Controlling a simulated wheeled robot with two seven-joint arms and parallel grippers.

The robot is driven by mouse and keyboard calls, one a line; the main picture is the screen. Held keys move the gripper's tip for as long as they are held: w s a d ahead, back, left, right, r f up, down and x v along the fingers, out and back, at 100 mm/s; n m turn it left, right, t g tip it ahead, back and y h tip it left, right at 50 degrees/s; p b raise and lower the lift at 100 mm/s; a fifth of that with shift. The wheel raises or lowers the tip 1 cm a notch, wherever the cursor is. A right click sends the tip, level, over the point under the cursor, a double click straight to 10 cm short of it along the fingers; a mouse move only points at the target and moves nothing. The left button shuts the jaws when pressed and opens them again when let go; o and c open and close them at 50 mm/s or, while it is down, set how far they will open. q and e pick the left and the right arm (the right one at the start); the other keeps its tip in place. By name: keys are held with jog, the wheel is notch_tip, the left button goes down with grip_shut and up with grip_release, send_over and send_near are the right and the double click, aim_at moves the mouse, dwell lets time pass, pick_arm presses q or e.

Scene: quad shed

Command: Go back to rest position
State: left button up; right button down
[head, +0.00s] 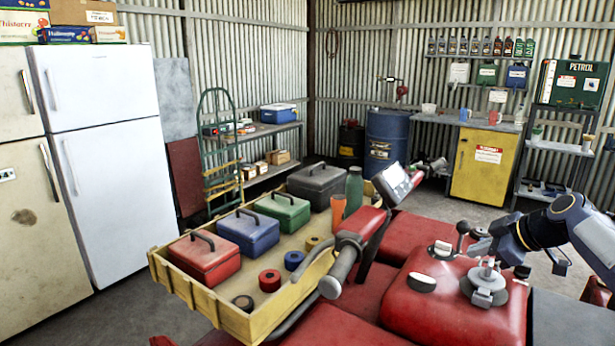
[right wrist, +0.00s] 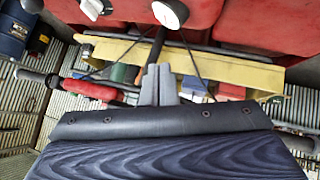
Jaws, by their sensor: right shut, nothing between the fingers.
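My right gripper (head: 480,243) comes in from the right in the head view, over the red quad's tank (head: 425,300). Its fingers are shut and empty, and they point away from my right wrist in the right wrist view (right wrist: 158,85). A grey round filler cap (head: 484,287) sits on the tank just below the gripper. I cannot tell whether the gripper touches anything. My left gripper is not in view.
The quad's handlebar (head: 345,255) stands left of the tank. A yellow wooden crate (head: 235,310) on the quad holds toolboxes, tape rolls, a green bottle (head: 354,190) and an orange cup (head: 338,212). Fridges (head: 100,130), a blue drum (head: 387,140) and a yellow cabinet (head: 480,180) stand behind.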

jog(key=s+a+m+g, duration=0.1)
jog(key=s+a+m, duration=0.4)
jog(key=s+a, duration=0.9)
jog(key=s+a+f+m, duration=0.3)
jog(key=s+a+f, duration=0.1)
jog(key=s, duration=0.5)
jog(key=s+a+f+m+g, duration=0.1)
jog(key=s+a+f+m, duration=0.3)
jog(key=s+f, duration=0.3)
jog(key=s+p, duration=0.1)
jog(key=s, duration=0.1)
jog(key=shift+s+f+g, duration=0.15)
jog(key=shift+s+g, duration=0.15)
jog(key=shift+s, duration=0.1)
